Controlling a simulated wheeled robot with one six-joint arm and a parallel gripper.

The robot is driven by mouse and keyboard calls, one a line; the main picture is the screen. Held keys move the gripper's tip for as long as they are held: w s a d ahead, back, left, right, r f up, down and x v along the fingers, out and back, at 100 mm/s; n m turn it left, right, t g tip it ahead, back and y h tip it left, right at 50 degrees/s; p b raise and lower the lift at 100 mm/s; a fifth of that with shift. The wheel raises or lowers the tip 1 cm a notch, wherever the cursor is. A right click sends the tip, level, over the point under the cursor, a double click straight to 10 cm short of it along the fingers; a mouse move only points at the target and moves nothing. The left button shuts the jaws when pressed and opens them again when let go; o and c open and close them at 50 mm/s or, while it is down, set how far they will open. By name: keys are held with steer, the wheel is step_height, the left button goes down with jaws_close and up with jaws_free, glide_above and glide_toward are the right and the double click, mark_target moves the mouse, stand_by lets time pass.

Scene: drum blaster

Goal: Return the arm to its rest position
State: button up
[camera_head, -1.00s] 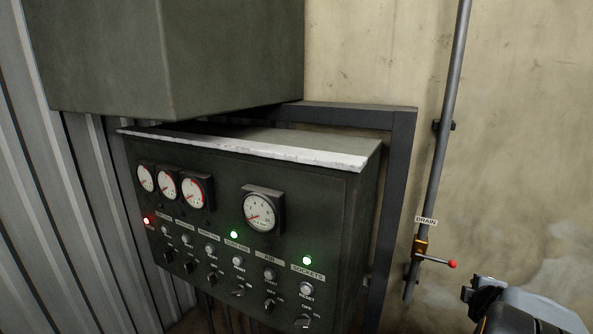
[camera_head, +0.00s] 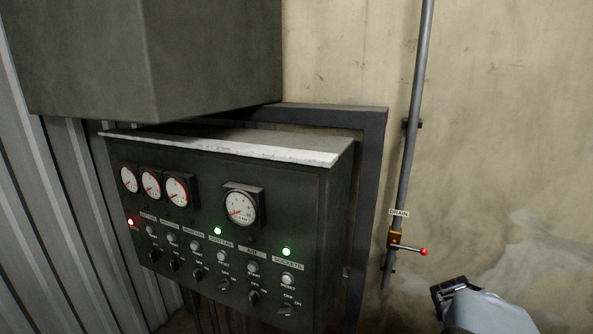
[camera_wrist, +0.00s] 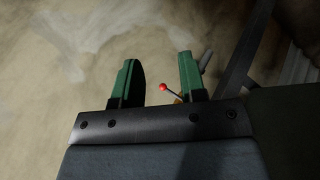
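My gripper (camera_wrist: 160,80) shows in the wrist view with its two green fingers apart and nothing between them that it holds. It faces the stained wall. In the head view, part of my arm's end (camera_head: 458,290) shows at the lower right, dark tip with a grey-blue link behind it. It is right of and below the drain valve, clear of the control panel. The fingertips are hard to make out in the head view.
A dark control panel (camera_head: 215,165) with gauges, lit lamps and switches stands at the left. A large box (camera_head: 150,60) overhangs it. A vertical pipe (camera_head: 412,120) carries a drain valve with a red-tipped lever (camera_head: 422,252). The wall at right is bare.

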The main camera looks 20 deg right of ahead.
steer(key=w+a+r+y+p, duration=0.1)
steer(key=a+r+y+p, duration=0.1)
steer(key=a, duration=1.4)
steer(key=w+a+r+n+t+y+p, duration=0.1)
steer(key=a+r+y, duration=0.4)
steer(key=a, duration=1.1)
steer(key=shift+w+r+p, duration=0.2)
steer(key=shift+r+p, duration=0.25)
steer(key=shift+p, duration=0.35)
steer(key=shift+d, duration=0.1)
